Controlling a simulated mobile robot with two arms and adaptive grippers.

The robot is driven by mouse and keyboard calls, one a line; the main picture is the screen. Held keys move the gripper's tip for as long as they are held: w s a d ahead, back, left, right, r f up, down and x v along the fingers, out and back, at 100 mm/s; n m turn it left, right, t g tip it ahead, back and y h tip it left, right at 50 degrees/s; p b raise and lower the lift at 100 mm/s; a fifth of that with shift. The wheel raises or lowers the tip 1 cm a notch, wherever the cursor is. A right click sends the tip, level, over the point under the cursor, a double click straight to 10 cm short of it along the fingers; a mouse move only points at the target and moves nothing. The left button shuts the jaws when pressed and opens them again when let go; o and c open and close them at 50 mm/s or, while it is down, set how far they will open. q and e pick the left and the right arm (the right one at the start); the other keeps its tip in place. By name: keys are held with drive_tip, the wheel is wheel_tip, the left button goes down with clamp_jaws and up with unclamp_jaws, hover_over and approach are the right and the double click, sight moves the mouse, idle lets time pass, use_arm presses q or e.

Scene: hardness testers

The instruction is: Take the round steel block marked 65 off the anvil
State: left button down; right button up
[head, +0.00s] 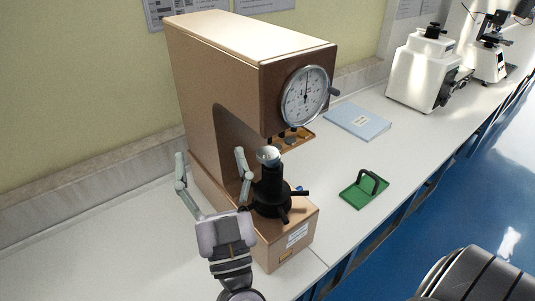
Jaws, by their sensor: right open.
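The round steel block (268,154) lies on top of the black anvil post (271,185) of the brown hardness tester (225,75). Its marking is too small to read. My right gripper (211,156) is open and empty, with its two fingers spread and pointing up the picture. It is to the left of the block. Its right finger shows just left of the block and the anvil post; I cannot tell whether it touches them. My left gripper is not in view.
A tray with small pieces (291,140) sits behind the anvil. A green plate with a black handle (364,189) and a blue folder (358,121) lie to the right. White instruments (425,70) stand farther back. The bench is clear at left.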

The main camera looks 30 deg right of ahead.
drive_tip(key=d+f+m+g+h, duration=0.3)
drive_tip(key=d+m+g+h, duration=0.1)
drive_tip(key=d+g+h, duration=0.15)
drive_tip(key=g+y, duration=0.2)
drive_tip(key=g, duration=0.4)
approach(268, 154)
drive_tip(key=x, duration=0.1)
drive_tip(key=p+x, duration=0.1)
drive_tip(key=x, duration=0.1)
drive_tip(key=p+x, duration=0.1)
drive_tip(key=x, duration=0.1)
drive_tip(key=shift+w+a+f, duration=0.2)
drive_tip(key=shift+w, duration=0.2)
drive_tip(key=p+x, duration=0.1)
drive_tip(key=x, duration=0.1)
drive_tip(key=p+x, duration=0.1)
drive_tip(key=x, duration=0.2)
drive_tip(key=shift+s+d+r, duration=0.15)
drive_tip(key=shift+s+d, duration=0.1)
drive_tip(key=shift+w+d+n, duration=0.15)
drive_tip(key=shift+w+n, duration=0.05)
drive_tip(key=shift+n, duration=0.1)
drive_tip(key=shift+t, duration=0.25)
drive_tip(key=shift+c, duration=0.5)
